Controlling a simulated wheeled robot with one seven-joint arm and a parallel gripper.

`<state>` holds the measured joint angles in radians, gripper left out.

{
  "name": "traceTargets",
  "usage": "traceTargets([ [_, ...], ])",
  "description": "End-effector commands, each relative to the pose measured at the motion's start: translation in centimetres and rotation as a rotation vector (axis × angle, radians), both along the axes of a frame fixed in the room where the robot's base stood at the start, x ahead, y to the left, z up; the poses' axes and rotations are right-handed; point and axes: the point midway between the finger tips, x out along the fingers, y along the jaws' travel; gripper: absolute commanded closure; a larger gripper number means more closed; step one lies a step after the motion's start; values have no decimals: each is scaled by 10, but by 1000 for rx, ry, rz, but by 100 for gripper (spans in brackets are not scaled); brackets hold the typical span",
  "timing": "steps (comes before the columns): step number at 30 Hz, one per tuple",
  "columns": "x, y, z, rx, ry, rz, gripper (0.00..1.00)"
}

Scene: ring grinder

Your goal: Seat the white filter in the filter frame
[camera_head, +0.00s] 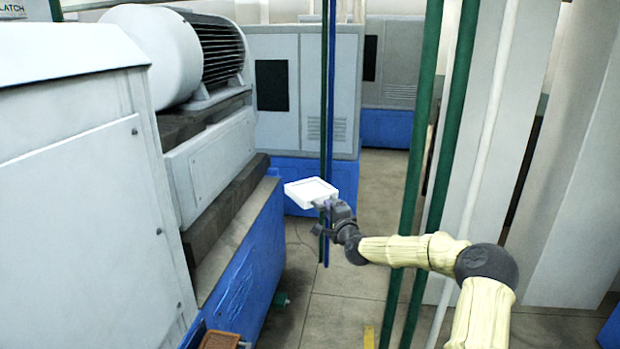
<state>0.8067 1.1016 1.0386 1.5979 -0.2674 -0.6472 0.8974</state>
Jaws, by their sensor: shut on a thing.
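The white filter (309,190) is a flat square panel with a raised rim. It is held up in the air near the middle of the head view, lying roughly flat. My gripper (326,204) is shut on its near right edge. My arm reaches to it from the lower right. I cannot make out the filter frame for certain in this view.
A large grey and blue machine (75,200) with a motor (218,48) on top fills the left. Green pipes (425,130) stand near my arm. Grey cabinets (308,85) stand behind. A brown piece (219,340) shows at the bottom edge. The floor (335,290) below the filter is mostly clear.

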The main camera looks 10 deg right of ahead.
Motion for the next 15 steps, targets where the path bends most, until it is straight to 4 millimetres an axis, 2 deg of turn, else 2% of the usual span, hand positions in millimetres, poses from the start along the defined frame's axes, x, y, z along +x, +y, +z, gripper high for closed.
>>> traceTargets([
  [1,-3,-10,-27,4,3,-10,100],
  [6,-19,-34,-103,6,4,-26,100],
  [11,-42,-49,-174,5,5,-28,100],
  [15,-69,-54,-235,6,4,-21,100],
])
